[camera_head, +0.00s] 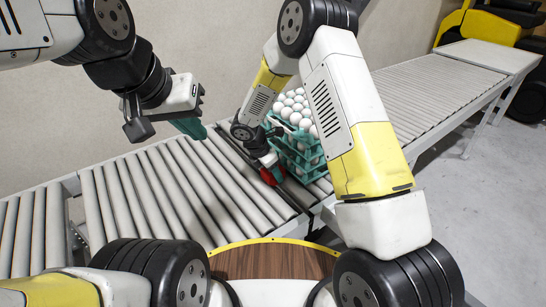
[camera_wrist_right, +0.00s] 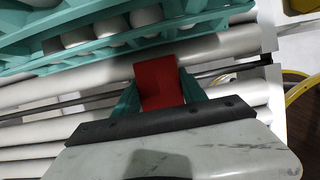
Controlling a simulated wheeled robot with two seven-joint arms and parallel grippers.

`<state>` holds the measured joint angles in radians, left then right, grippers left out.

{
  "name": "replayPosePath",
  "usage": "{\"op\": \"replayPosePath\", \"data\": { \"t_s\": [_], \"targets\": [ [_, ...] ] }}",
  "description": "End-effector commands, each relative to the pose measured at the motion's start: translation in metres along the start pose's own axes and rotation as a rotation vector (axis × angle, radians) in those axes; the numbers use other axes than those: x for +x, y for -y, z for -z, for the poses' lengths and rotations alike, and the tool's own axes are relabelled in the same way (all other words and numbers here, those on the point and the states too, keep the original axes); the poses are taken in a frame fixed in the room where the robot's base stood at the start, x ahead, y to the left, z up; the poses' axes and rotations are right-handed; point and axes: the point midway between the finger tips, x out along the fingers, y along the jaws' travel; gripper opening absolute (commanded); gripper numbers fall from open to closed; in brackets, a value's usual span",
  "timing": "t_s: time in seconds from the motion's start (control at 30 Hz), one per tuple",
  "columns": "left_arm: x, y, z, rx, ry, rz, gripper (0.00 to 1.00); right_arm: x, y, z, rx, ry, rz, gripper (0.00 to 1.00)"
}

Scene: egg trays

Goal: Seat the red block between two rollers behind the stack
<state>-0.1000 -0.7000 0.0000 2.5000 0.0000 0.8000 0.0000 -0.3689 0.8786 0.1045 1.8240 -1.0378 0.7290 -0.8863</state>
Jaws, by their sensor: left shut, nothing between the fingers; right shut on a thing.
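The red block (camera_head: 268,177) is held at the tips of my right gripper (camera_head: 272,172), low over the rollers and just left of the stack in the head view. In the right wrist view the red block (camera_wrist_right: 157,82) sits between the teal fingers, close to the stack's teal tray edge (camera_wrist_right: 150,47). I cannot tell whether it touches the rollers. The stack of teal egg trays (camera_head: 296,158) with white eggs stands on the conveyor, partly hidden by my right arm. My left gripper (camera_head: 190,128) is shut and empty above the rollers, further left.
The roller conveyor (camera_head: 165,185) runs from left to far right, with open rollers left of the stack. A dark rail or gap (camera_wrist_right: 85,98) crosses the rollers near the block. A wall stands behind. A yellow and black machine (camera_head: 490,25) is at the far right.

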Motion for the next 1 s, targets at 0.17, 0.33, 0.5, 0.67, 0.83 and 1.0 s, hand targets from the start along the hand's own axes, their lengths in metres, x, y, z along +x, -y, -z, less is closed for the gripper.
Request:
{"op": "replayPosePath", "data": {
  "t_s": [0.17,0.33,0.5,0.67,0.83,1.0],
  "targets": [
    [0.0,0.0,0.0,0.0,0.0,0.0,0.0,0.0022,-0.0004,0.0009,0.0,0.0,-0.001,0.0],
    [0.0,0.0,0.0,0.0,0.0,0.0,0.0,0.0044,-0.0005,0.0019,0.001,0.0,-0.001,0.0],
    [0.0,0.0,0.0,0.0,0.0,0.0,0.0,0.0067,-0.0006,0.0029,0.001,0.0,-0.001,0.0],
    [0.0,0.0,0.0,0.0,0.0,0.0,0.0,0.009,-0.0005,0.0039,0.0,0.0,-0.001,0.0],
    [0.0,0.0,0.0,0.0,0.0,0.0,0.0,0.0088,-0.0004,0.0037,0.0,0.0,-0.001,0.74],
    [0.0,0.0,0.0,0.0,0.0,0.0,0.0,0.0089,-0.0003,0.0037,0.0,0.0,-0.001,0.74]
  ]
}}
